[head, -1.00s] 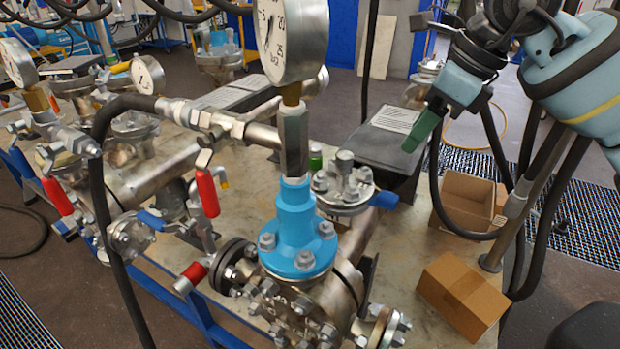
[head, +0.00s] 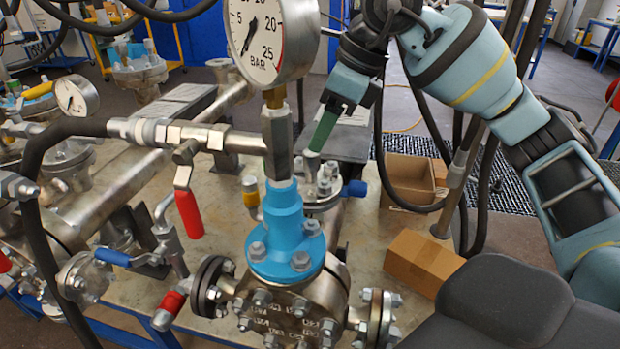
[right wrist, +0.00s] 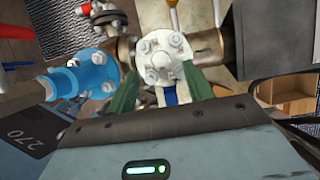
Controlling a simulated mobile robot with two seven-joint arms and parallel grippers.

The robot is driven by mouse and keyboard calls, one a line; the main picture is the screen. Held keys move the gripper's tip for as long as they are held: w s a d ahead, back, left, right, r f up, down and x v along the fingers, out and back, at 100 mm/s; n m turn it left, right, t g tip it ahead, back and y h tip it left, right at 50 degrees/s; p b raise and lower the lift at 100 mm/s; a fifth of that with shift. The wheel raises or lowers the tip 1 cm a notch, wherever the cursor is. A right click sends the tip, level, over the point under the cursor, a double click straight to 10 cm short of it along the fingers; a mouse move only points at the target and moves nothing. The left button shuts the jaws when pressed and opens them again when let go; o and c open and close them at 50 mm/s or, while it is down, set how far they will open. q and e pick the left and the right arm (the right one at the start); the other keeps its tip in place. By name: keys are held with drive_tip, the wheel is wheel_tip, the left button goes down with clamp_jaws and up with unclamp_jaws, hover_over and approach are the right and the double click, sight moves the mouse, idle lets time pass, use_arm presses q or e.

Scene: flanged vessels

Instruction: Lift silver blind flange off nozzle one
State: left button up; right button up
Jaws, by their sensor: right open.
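The silver blind flange (head: 325,188) is a round bolted disc with a short post on top, seated on a nozzle behind the blue flanged fitting (head: 288,235). In the right wrist view the flange (right wrist: 162,58) shows from above, with bolts around its rim. My right gripper (head: 321,140) comes down over the flange with its green fingers. In the right wrist view the open fingers (right wrist: 160,92) point at the flange from either side of its near edge. Contact cannot be told. The nozzle under the flange is mostly hidden. My left gripper is not in view.
A large pressure gauge (head: 272,36) stands above the blue fitting, close left of my right gripper. A red-handled valve (head: 189,213) and a black hose (head: 40,165) are at left. Two cardboard boxes (head: 422,262) (head: 408,180) sit on the bench at right.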

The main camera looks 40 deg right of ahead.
sight(311, 154)
drive_tip(key=shift+x, duration=3.2)
drive_tip(key=shift+d, duration=0.15)
clamp_jaws()
drive_tip(key=shift+r, duration=0.1)
